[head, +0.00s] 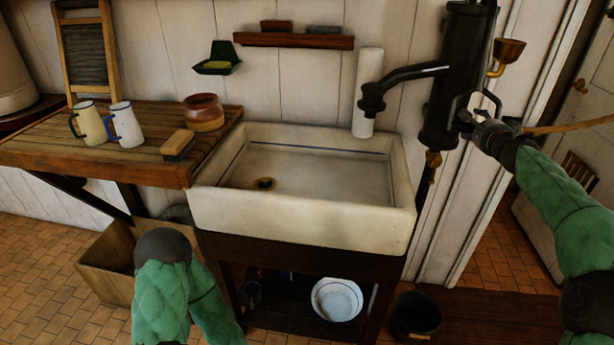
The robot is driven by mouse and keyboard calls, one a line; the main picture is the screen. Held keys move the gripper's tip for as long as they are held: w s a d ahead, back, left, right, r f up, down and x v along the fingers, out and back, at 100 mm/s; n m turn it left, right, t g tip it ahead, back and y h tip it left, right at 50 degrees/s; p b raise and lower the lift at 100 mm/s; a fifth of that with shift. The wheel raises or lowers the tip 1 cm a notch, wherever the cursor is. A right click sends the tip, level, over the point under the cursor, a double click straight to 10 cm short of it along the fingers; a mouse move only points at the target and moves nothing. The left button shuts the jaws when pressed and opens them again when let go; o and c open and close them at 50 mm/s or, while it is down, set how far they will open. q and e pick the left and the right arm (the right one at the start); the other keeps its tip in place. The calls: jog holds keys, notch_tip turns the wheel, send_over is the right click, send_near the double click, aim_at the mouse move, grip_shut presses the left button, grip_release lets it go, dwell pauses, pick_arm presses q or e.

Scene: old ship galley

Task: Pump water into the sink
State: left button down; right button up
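The white sink (300,220) stands on a dark wooden stand, with a brass drain (264,184) in its floor; I see no water in it. The black hand pump (457,85) is mounted at the sink's back right, its dark spout (405,77) reaching left over the basin. A thin wooden rod (572,124), probably the pump handle, runs right from behind my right gripper. My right gripper (477,101) is beside the pump barrel, its fingers spread with nothing seen between them; contact with the pump is unclear. My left arm shows low at left, its gripper out of sight.
A wooden side counter (60,148) holds two mugs (107,124), a brown pot (204,112) and a brush (178,145). A brass cup (507,52) is at the pump's right. A wooden crate (105,268) and a dark bucket (416,315) stand on the floor.

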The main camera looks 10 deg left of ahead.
jog(key=shift+w, duration=0.1)
pick_arm(q)
jog(key=shift+w+f, duration=0.3)
jog(key=shift+f, duration=0.05)
pick_arm(e)
jog(key=s, duration=0.8)
jog(key=shift+s+r, duration=0.3)
jog(key=shift+r, duration=0.1)
pick_arm(q)
jog(key=shift+s, duration=0.15)
